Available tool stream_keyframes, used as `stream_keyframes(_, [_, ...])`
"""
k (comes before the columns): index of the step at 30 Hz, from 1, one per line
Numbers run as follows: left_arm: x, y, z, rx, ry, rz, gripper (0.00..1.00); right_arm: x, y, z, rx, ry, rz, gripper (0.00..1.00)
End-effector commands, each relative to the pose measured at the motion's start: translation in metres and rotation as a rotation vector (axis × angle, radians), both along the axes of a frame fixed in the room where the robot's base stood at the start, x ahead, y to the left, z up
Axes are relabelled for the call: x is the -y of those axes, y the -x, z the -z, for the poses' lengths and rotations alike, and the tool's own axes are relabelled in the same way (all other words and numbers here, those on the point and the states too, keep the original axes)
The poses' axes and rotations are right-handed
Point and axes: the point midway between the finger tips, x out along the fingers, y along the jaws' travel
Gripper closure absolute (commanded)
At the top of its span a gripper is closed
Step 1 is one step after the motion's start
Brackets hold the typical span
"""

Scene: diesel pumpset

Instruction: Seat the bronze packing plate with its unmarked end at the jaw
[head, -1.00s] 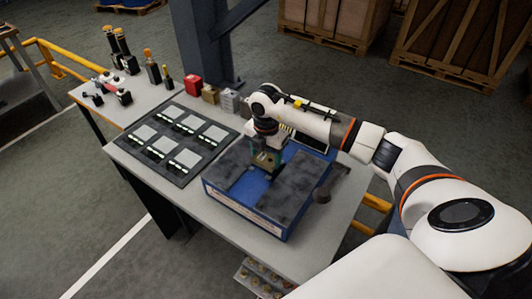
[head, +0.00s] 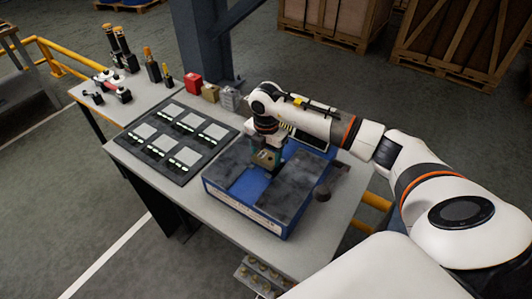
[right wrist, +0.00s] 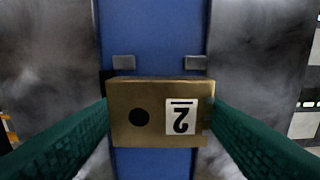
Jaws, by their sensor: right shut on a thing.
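The bronze packing plate (right wrist: 157,112) is held between the two green fingers of my right gripper (right wrist: 160,113). In the right wrist view it has a dark round hole toward its left end and a white label with an upside-down, barred 2 at its right end. It lies crosswise over the blue channel, near two small grey blocks (right wrist: 123,62) (right wrist: 195,62). I cannot tell whether it touches anything below. In the head view my right gripper (head: 267,157) is over the blue fixture (head: 245,212) with dark grey top slabs. My left gripper is not in view.
A dark tray (head: 184,180) with several light plates lies left of the fixture. Red, tan and grey blocks (head: 210,92) stand behind. A dark round knob (head: 322,192) is at the fixture's right. Bare grey tabletop (head: 175,205) shows at the front left.

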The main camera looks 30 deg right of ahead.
Motion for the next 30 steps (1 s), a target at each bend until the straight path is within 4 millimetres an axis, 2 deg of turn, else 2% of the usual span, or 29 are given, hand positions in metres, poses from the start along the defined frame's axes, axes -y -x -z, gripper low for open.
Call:
stream_keyframes(12, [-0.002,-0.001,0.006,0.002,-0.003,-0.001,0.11,0.0,-0.001,0.008,0.002,-0.001,0.0,0.78])
stream_keyframes(13, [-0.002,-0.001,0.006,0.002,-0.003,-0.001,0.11,0.0,-0.001,0.007,0.003,-0.001,0.0,0.33])
stream_keyframes(17, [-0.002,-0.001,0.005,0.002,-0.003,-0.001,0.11,0.0,0.0,0.007,0.002,-0.001,0.0,0.12])
stream_keyframes(26, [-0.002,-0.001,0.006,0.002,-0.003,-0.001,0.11,0.0,0.001,0.008,-0.002,0.001,0.0,0.11])
stream_keyframes(30, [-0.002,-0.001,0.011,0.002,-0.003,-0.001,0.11,0.0,-0.001,-0.004,0.004,0.0,-0.001,0.11])
